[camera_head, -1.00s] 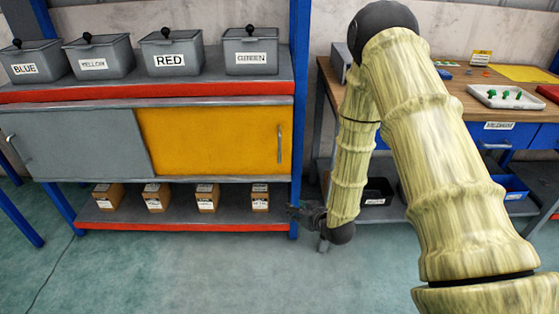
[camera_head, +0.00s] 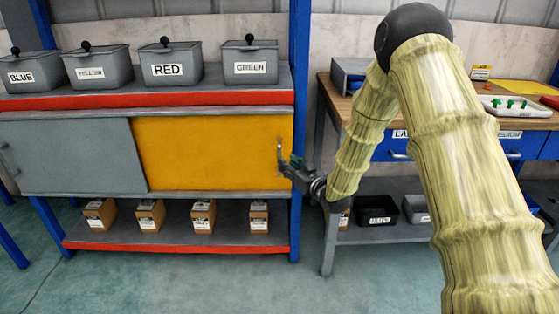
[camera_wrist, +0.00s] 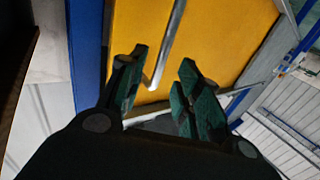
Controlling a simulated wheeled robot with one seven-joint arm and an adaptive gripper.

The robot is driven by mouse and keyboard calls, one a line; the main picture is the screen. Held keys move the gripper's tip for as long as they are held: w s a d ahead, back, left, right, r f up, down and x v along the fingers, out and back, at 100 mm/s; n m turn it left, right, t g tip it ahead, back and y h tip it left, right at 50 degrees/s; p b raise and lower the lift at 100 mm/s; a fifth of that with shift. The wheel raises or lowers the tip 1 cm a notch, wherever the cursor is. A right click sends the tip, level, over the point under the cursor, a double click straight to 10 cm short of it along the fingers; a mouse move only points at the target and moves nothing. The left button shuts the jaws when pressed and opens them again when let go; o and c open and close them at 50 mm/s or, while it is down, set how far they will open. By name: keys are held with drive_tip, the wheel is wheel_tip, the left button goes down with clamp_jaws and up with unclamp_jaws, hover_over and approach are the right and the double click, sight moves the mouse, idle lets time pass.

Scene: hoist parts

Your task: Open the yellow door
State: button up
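The yellow door (camera_head: 205,155) is a sliding-style panel on the right half of the shelf cabinet, beside a grey panel (camera_head: 75,155). It is shut. Its upright metal handle (camera_head: 280,155) is near its right edge. My gripper (camera_head: 284,165) is at the lower part of the handle, reaching in from the right. In the wrist view, my gripper (camera_wrist: 162,88) is open with green-padded fingers, and the handle (camera_wrist: 168,50) ends between and just beyond the fingertips. I cannot tell whether a finger touches the handle. The yellow door also fills the upper middle of the wrist view (camera_wrist: 220,40).
Labelled grey bins (camera_head: 172,65) stand on the shelf above the door, and small boxes (camera_head: 150,215) on the shelf below. A blue post (camera_head: 298,100) stands just right of the door. A workbench (camera_head: 450,105) with blue drawers is on the right, behind my arm.

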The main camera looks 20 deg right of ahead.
sight(279, 173)
drive_tip(key=shift+b+x, duration=0.4)
drive_tip(key=shift+x, duration=2.65)
drive_tip(key=shift+c, duration=0.2)
clamp_jaws()
